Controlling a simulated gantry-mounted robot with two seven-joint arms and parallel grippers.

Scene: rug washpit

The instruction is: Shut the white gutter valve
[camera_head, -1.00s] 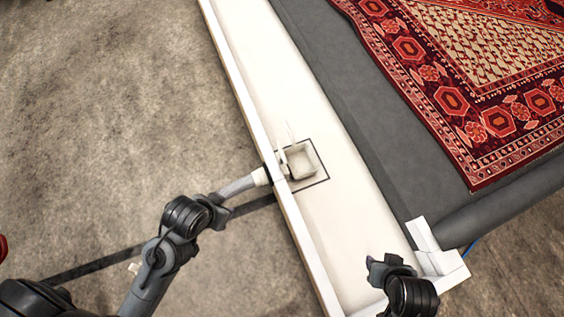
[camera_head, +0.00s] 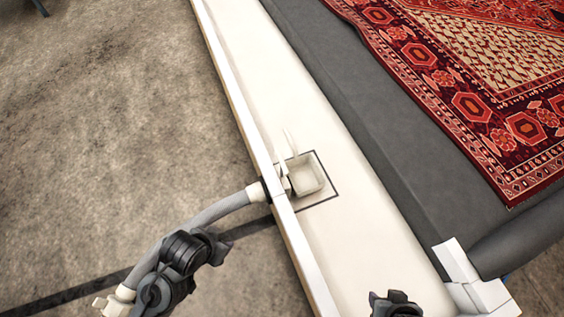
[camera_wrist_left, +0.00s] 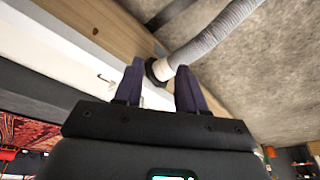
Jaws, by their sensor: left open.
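The white gutter (camera_head: 365,215) runs diagonally through the head view. In it, against its left wall, sits a small pale square box (camera_head: 308,178). A thin white lever (camera_head: 290,143), which looks like the valve handle, points up the picture beside the box. A small white handle (camera_wrist_left: 107,80) also shows in the left wrist view, on the white surface. My left gripper (camera_head: 215,245) is outside the gutter, over the grey hose and apart from the lever. In the left wrist view its dark fingers (camera_wrist_left: 158,88) are open and empty. My right gripper (camera_head: 395,298) is at the bottom edge, its jaws unclear.
A grey ribbed hose (camera_head: 215,210) joins the gutter's outer wall through a pale collar (camera_head: 258,192); it also shows beyond my left fingers (camera_wrist_left: 205,40). A red patterned rug (camera_head: 480,80) lies on a dark grey surface (camera_head: 380,150) to the right. Brown floor (camera_head: 100,120) is open at left.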

